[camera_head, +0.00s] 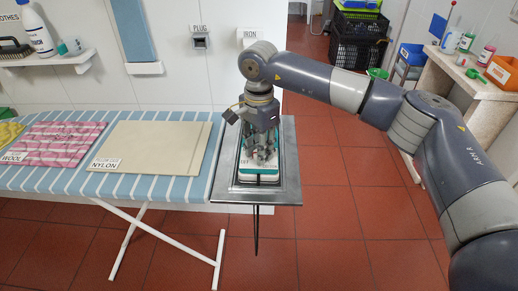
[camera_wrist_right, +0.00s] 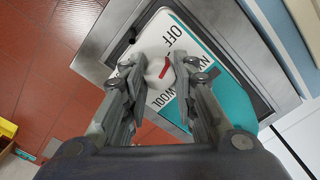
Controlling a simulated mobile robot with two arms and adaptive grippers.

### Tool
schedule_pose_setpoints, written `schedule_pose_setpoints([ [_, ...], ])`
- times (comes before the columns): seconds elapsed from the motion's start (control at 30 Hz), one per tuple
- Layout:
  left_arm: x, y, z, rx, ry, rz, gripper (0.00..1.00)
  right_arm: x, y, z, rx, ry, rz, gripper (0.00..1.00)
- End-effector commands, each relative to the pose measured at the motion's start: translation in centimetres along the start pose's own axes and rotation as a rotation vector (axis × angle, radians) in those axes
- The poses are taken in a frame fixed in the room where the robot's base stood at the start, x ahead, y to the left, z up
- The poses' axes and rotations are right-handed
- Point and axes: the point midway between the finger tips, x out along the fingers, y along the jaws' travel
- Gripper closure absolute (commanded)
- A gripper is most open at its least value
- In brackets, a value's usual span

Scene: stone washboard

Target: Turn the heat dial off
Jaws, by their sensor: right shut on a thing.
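The heat dial (camera_wrist_right: 157,80) is a round white knob with a red mark, seen in the right wrist view. It sits on a white plate (camera_wrist_right: 193,55) of the teal iron (camera_wrist_right: 234,97), among the printed words OFF and WOOL and a partly cut-off word starting with N. The red mark lies slanted between my fingertips; its exact setting is hard to tell. My right gripper (camera_wrist_right: 160,68) is shut on the dial from both sides. In the head view my right gripper (camera_head: 262,150) points down over the iron (camera_head: 258,173) and hides the dial. My left gripper is out of view.
The iron lies on a grey metal rest (camera_head: 290,190) at the right end of the striped ironing board (camera_head: 60,182). A beige cloth (camera_head: 150,148) labelled NYLON and a pink cloth (camera_head: 60,142) labelled WOOL lie to the left. Red tiled floor (camera_head: 335,225) is free at right.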

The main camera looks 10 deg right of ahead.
Motion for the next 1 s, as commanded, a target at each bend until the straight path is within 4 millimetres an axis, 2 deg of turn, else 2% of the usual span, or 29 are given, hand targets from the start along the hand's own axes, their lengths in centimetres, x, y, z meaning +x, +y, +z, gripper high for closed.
schedule_pose_setpoints([
  [0.27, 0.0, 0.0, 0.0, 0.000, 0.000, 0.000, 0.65, -0.1, -0.1, 0.0, -0.003, 0.000, -0.003, 0.98],
  [0.3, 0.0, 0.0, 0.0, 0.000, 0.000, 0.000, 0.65, -0.1, -0.1, 0.0, -0.003, 0.000, -0.003, 0.72],
  [0.33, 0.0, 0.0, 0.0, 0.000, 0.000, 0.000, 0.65, -0.1, -0.1, 0.0, -0.003, 0.000, -0.003, 0.65],
  [0.73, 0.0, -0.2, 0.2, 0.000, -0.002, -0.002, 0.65, -0.4, -0.1, 0.0, -0.001, 0.001, -0.002, 0.65],
  [0.87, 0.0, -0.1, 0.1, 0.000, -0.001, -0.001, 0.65, -2.1, -0.1, 0.0, -0.001, 0.001, -0.006, 0.65],
  [1.0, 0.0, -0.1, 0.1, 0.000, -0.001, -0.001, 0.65, -5.0, -0.1, 0.0, -0.001, 0.002, -0.006, 0.65],
])
